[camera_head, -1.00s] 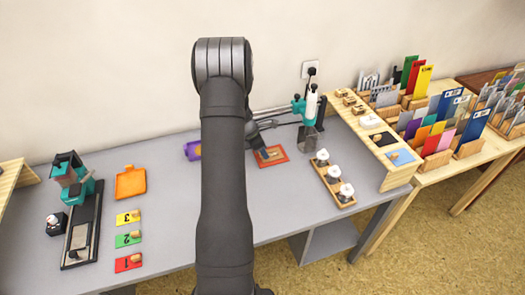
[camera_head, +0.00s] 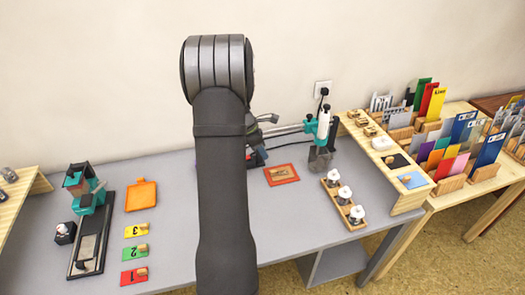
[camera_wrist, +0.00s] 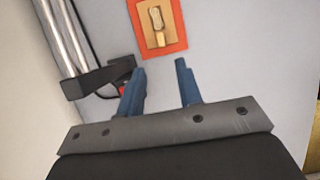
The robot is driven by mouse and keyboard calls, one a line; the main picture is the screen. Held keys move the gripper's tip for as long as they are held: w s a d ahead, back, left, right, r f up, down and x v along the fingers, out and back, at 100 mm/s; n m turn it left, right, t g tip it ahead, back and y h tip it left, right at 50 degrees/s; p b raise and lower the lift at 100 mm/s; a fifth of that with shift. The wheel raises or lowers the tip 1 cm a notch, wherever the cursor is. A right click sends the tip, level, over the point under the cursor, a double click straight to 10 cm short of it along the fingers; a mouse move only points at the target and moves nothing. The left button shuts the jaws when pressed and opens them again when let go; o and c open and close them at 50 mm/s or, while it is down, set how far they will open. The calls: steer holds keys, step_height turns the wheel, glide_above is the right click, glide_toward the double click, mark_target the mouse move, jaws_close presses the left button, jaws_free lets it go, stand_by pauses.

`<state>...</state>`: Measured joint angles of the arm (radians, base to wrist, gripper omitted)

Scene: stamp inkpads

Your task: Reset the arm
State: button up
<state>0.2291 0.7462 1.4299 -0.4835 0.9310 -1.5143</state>
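My gripper (camera_wrist: 160,85) shows in the wrist view with its two blue fingers apart and nothing between them. In the head view my arm covers the middle of the grey table, and the gripper is mostly hidden behind it. A red-orange pad (camera_head: 281,175) with a wooden-handled stamp on it lies on the table to the right of my arm. The same pad (camera_wrist: 174,39) lies beyond the fingertips in the wrist view, apart from them.
A teal and white device (camera_head: 321,130) stands behind the pad. Numbered colored pads (camera_head: 135,253), an orange tray (camera_head: 141,196) and a teal press (camera_head: 88,205) are at left. The grey table (camera_head: 185,230) is clear beside my arm.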

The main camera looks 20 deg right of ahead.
mark_target(275, 171)
steer(key=x, duration=1.2)
steer(key=shift+d+f, duration=0.1)
steer(key=shift+f, duration=0.05)
step_height(275, 171, up, 2)
steer(key=shift+r, duration=0.9)
